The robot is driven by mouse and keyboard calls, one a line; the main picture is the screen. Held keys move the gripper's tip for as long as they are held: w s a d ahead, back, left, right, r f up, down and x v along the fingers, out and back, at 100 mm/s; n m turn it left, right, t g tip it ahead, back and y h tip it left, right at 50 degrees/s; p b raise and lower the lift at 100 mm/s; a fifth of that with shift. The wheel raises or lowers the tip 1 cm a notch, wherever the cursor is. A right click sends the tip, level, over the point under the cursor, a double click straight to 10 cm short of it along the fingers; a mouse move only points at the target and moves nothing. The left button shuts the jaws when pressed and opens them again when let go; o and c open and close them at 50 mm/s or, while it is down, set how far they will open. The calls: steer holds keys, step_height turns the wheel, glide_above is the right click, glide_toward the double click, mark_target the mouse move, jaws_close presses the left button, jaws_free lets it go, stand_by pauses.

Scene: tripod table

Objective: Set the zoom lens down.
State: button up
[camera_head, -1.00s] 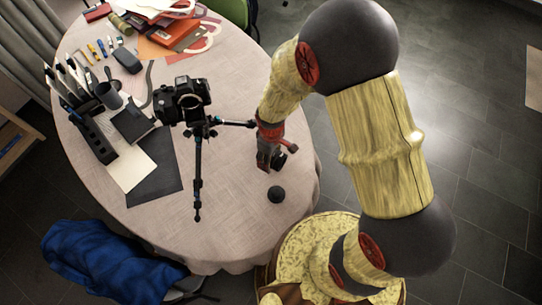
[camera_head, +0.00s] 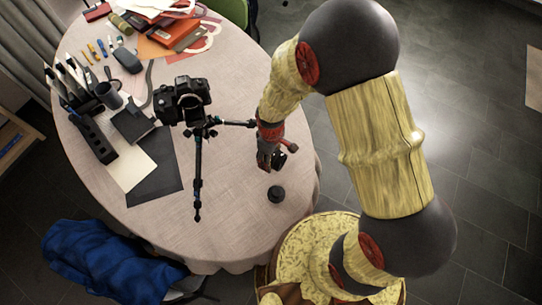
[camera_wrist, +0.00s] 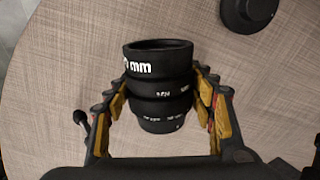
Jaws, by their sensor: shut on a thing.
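The zoom lens (camera_wrist: 160,88) is a black ribbed barrel with white lettering, seen in the wrist view. It sits between the two yellow-padded fingers of my gripper (camera_wrist: 166,80), which is shut on it. Its wide open end points away from my wrist. In the head view my gripper (camera_head: 268,154) is over the right part of the round table (camera_head: 235,225), and the lens shows only as a small dark shape (camera_head: 279,158) beside it. I cannot tell whether the lens touches the tabletop.
A round black piece (camera_head: 276,194) lies on the table near the gripper; it also shows in the wrist view (camera_wrist: 248,12). A camera (camera_head: 184,101) on a small tripod (camera_head: 198,165) stands to the left, one leg reaching toward my gripper. The front of the table is clear.

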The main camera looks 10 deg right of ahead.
steer(key=shift+r, duration=0.55)
step_height(320, 180, up, 2)
steer(key=shift+w+r+p, duration=0.1)
steer(key=shift+r+p, duration=0.1)
steer(key=shift+p, duration=0.6)
steer(key=s+r, duration=0.1)
steer(key=r, duration=0.1)
steer(key=s+d+r+p, duration=0.1)
steer(key=s+r, duration=0.1)
steer(key=s+d+r+p, duration=0.1)
steer(key=s+r, duration=0.1)
steer(key=shift+r, duration=0.15)
steer(key=s+d+r+p, duration=0.2)
steer(key=s+d+r, duration=0.1)
steer(key=s, duration=0.5)
steer(key=shift+r, duration=0.15)
steer(key=shift+d, duration=0.1)
